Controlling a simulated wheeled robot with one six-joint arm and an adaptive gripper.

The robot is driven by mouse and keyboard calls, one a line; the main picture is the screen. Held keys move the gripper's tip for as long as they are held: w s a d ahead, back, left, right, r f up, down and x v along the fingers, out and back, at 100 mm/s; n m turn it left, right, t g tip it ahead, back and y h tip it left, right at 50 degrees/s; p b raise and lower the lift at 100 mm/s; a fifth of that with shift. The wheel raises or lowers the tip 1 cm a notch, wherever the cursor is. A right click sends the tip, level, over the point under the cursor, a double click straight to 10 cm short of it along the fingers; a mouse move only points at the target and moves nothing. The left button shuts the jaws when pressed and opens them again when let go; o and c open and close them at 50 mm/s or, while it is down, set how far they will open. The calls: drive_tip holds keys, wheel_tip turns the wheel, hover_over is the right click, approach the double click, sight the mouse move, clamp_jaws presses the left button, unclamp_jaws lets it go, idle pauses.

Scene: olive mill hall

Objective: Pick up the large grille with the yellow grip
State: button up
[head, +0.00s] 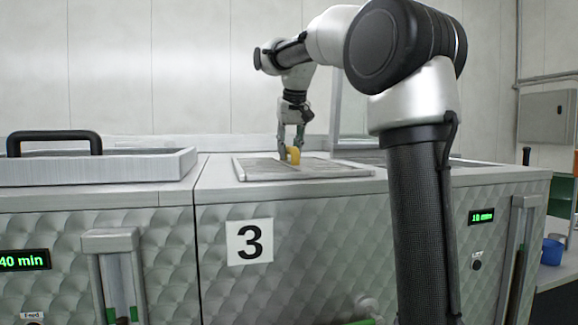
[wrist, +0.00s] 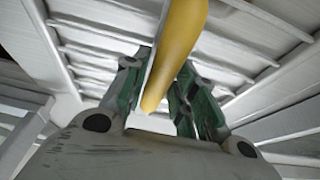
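The large grille (head: 255,171) is a flat, slatted metal panel lying on the top of the machine marked 3. Its slats also fill the back of the wrist view (wrist: 95,45). The yellow grip (head: 294,154) stands up from the grille; in the wrist view it is a rounded yellow bar (wrist: 178,38) running down between my fingers. My gripper (head: 291,146) is over the grille with its green-padded fingers (wrist: 160,85) on both sides of the grip, close against it. The fingers look shut on it. The exact contact is partly hidden by the grip.
A metal tray-like lid (head: 130,168) with a black handle (head: 55,138) lies on the machine to the left. Another grille-like surface (head: 365,159) is partly hidden behind my arm. A blue container (head: 553,251) stands at the far right. The wall is behind.

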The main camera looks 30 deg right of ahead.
clamp_jaws()
drive_tip(key=shift+r, duration=0.15)
